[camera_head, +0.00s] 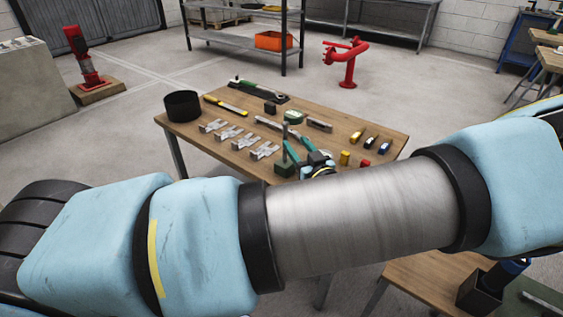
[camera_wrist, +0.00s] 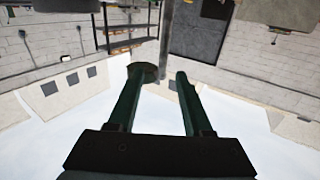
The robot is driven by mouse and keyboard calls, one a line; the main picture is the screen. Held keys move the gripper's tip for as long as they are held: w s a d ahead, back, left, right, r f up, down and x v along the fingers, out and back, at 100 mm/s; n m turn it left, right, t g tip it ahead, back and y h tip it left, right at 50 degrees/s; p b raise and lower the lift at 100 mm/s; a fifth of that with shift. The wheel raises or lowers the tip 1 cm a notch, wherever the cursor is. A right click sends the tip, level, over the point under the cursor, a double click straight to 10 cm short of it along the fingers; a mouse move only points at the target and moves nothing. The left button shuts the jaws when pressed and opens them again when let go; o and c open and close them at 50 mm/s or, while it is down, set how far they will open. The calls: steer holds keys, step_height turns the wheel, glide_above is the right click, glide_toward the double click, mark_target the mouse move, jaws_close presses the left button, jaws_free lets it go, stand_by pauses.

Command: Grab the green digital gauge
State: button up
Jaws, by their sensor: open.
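A small green piece with a pale face (camera_head: 293,116), which looks like the green digital gauge, lies on the wooden table (camera_head: 345,117) towards its back middle. Its display is too small to read. My gripper (camera_head: 288,147) is over the front middle of the table, partly hidden by my arm. It appears nearer to me than the green piece and apart from it. In the wrist view, the two dark green fingers of my gripper (camera_wrist: 161,75) are spread with a gap between them. The gap is empty, and the gauge cannot be made out there.
A black round container (camera_head: 182,106) stands at the table's left corner. Several metal brackets (camera_head: 229,133) lie in front of the green piece, to the left. Yellow, blue and red small parts (camera_head: 370,142) lie at the right. A dark green block (camera_head: 284,168) sits near the front edge.

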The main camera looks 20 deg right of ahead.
mark_target(284, 128)
steer(key=w+p, duration=0.1)
steer(key=w, duration=0.2)
steer(key=w+p, duration=0.1)
steer(key=w, duration=0.2)
steer(key=w+r+p, duration=0.1)
steer(key=w, duration=0.2)
steer(key=shift+w+a+p, duration=0.2)
steer(key=shift+w+p, duration=0.1)
steer(key=shift+w, duration=0.1)
steer(key=shift+w+f, duration=0.1)
steer(key=shift+w, duration=0.25)
jaws_close()
stand_by(0.7)
